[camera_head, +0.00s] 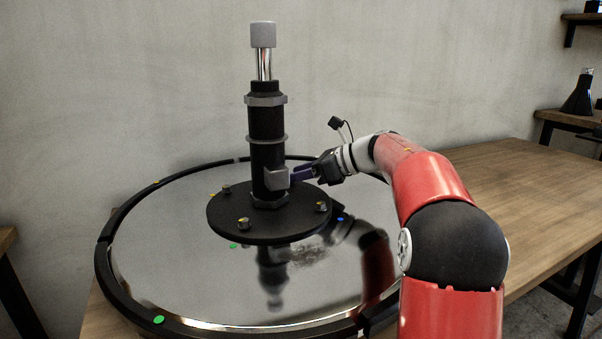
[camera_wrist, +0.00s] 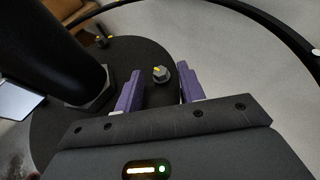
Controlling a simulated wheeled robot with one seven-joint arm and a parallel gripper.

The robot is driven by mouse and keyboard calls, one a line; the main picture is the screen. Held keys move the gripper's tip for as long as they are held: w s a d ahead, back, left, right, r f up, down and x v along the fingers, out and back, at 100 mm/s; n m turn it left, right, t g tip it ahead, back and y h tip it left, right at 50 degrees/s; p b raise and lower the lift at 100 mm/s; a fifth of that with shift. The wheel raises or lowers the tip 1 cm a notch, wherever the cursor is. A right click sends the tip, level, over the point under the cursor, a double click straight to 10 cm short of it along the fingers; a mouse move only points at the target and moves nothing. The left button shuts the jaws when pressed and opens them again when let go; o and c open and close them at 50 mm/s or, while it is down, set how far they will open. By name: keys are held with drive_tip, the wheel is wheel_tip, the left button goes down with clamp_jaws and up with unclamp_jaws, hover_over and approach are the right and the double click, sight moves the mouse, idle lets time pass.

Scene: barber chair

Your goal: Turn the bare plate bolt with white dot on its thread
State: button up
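The black round plate (camera_head: 230,228) carries several bolts around the column. In the head view, one bolt (camera_head: 244,223) is at the front, one (camera_head: 226,188) at the left and one (camera_head: 321,206) at the right. I cannot make out a white dot on any of them. My gripper (camera_head: 295,176) is beside the column's right side, above the plate. In the wrist view its purple fingers (camera_wrist: 157,88) are open, with a grey bolt (camera_wrist: 160,75) with a yellow mark showing in the gap. No contact with it is visible. Another yellow-marked bolt (camera_wrist: 102,41) is farther off.
The black column (camera_head: 267,138), with a grey block (camera_head: 277,180) low on its side, stands close to my gripper. A glossy disc (camera_head: 180,265) with a black rim lies under the plate on a wooden table (camera_head: 500,210). Coloured dots mark the disc and rim.

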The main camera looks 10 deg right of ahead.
clamp_jaws()
drive_tip(key=shift+s+f+b, duration=0.1)
drive_tip(key=shift+b, duration=0.35)
drive_tip(key=shift+s+a+m+t+h+b, duration=0.1)
drive_tip(key=shift+a+m+t+h+b, duration=0.05)
drive_tip(key=shift+m+t+h+b, duration=0.35)
drive_tip(key=shift+s+a+m+t+h+b, duration=0.1)
drive_tip(key=shift+m+t+h+b, duration=0.2)
drive_tip(key=shift+m+t+b, duration=0.25)
drive_tip(key=shift+s+a+m+t+h, duration=0.1)
drive_tip(key=shift+a+m+t+h, duration=0.1)
drive_tip(key=shift+m+t+h, duration=0.7)
drive_tip(key=shift+s+a+r+m+t+h, duration=0.1)
drive_tip(key=shift+m+t+h, duration=0.05)
drive_tip(key=shift+m+h, duration=0.4)
drive_tip(key=shift+r+m+t+h, duration=0.1)
drive_tip(key=shift+m+h, duration=0.35)
drive_tip(key=shift+m, duration=0.05)
unclamp_jaws()
drive_tip(key=shift+f, duration=0.1)
